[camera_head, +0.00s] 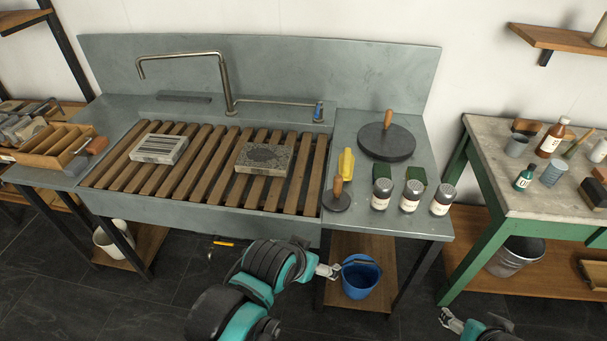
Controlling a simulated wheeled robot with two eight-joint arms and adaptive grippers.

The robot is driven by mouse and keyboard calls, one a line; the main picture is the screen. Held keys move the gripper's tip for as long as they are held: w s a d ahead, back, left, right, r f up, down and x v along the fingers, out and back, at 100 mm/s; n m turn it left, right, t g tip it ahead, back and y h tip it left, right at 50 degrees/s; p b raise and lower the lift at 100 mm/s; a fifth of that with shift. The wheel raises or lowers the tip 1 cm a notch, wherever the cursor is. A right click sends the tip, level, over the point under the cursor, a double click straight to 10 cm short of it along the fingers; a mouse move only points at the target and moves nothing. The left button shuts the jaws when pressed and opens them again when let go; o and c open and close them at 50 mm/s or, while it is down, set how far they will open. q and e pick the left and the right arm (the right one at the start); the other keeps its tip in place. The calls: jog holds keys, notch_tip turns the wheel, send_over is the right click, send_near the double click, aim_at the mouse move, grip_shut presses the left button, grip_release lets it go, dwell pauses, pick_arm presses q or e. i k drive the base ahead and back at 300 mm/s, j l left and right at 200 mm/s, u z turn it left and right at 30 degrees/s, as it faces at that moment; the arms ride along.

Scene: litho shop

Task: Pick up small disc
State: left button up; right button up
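The small disc (336,203) is dark grey with an upright wooden handle. It lies on the grey counter at the right end of the slatted rack, near the front edge. A larger dark disc (387,146) with a similar handle lies behind it to the right. My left gripper (333,272) is in front of and below the counter edge, near the blue bucket and apart from the small disc. My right gripper (446,318) is low at the bottom right, far from the disc. Both grippers are too small to tell whether their fingers are open.
Several shaker jars (411,195) stand right of the small disc. A yellow object (346,163) stands just behind it. Stone blocks (263,157) lie on the slatted rack (210,195). A blue bucket (360,275) is below the counter. A green-legged table (490,185) stands at right.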

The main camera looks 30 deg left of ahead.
aim_at(335, 200)
jog(key=i+l+u, duration=0.2)
jog(key=i+u, duration=0.15)
jog(key=i, duration=0.15)
jog(key=i+l+u, duration=0.3)
jog(key=i+l, duration=0.05)
jog(key=i, duration=0.1)
